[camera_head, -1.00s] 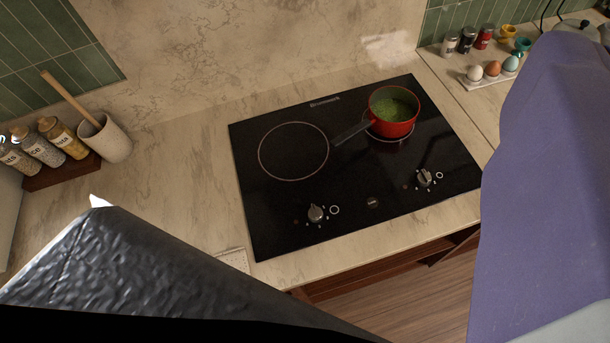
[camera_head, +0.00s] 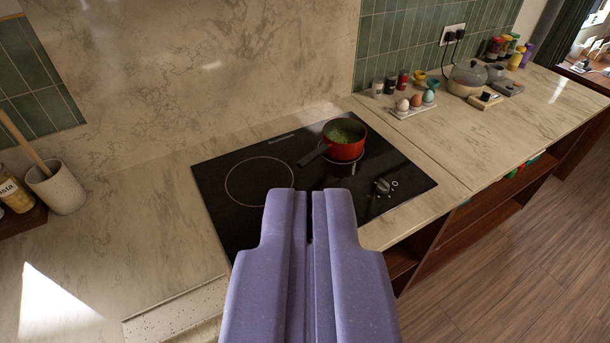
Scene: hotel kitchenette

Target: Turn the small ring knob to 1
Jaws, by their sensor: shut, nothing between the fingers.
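The black hob (camera_head: 232,215) is set in the pale stone worktop. The knob (camera_head: 383,186) at its front right, near the smaller ring, is dark with a light ring mark and small dots around it; its exact setting is too small to tell. My purple gripper (camera_head: 311,195) is shut and empty. It lies in front of the hob in the view, to the left of and apart from this knob. The hob's front left knob is hidden behind my gripper.
A red pot (camera_head: 345,143) with green contents stands on the small ring, handle pointing left. The large left ring (camera_head: 258,182) is bare. An egg tray (camera_head: 416,111) and jars stand behind right. A utensil pot (camera_head: 58,187) stands left.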

